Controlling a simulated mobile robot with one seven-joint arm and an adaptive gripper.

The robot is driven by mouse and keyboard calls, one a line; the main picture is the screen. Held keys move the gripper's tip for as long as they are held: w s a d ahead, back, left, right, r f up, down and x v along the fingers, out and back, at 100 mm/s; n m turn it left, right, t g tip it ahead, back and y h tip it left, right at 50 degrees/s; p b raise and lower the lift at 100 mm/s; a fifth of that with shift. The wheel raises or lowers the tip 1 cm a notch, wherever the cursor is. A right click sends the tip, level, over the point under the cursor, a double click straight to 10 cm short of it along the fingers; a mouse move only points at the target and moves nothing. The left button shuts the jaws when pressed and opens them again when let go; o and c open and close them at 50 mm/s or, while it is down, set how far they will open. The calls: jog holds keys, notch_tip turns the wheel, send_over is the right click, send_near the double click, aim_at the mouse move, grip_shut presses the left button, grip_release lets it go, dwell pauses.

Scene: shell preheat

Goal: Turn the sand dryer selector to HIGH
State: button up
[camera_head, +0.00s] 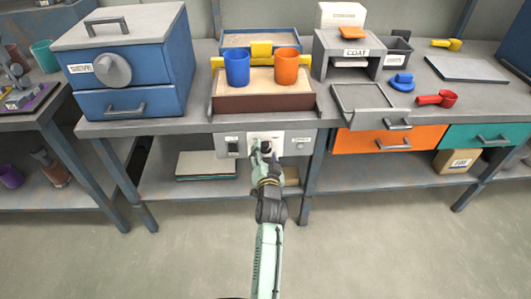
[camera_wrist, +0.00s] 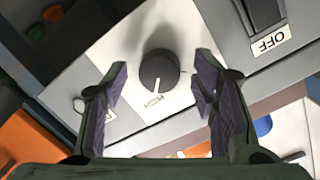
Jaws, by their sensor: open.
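The selector is a round dark knob (camera_wrist: 159,72) with a white pointer line, on a white plate (camera_wrist: 115,45) in the wrist view. The line points down in that view, toward a small printed mark I cannot read. My gripper (camera_wrist: 161,62) is open, with one finger on each side of the knob and gaps showing between. In the head view my gripper (camera_head: 263,150) is at the grey control panel (camera_head: 308,143) under the table's front edge and hides most of the knob. The HIGH label is not readable in either view.
A dark switch (camera_wrist: 264,10) labelled OFF sits beside the plate. Above the panel, a sand tray (camera_head: 262,103) stands on the table with a blue cup (camera_head: 237,68) and an orange cup (camera_head: 286,67). The blue SIEVE box (camera_head: 135,60) is to the left, an orange drawer (camera_head: 365,139) to the right.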

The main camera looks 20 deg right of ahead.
jog(key=v, duration=0.7)
dwell(0.4)
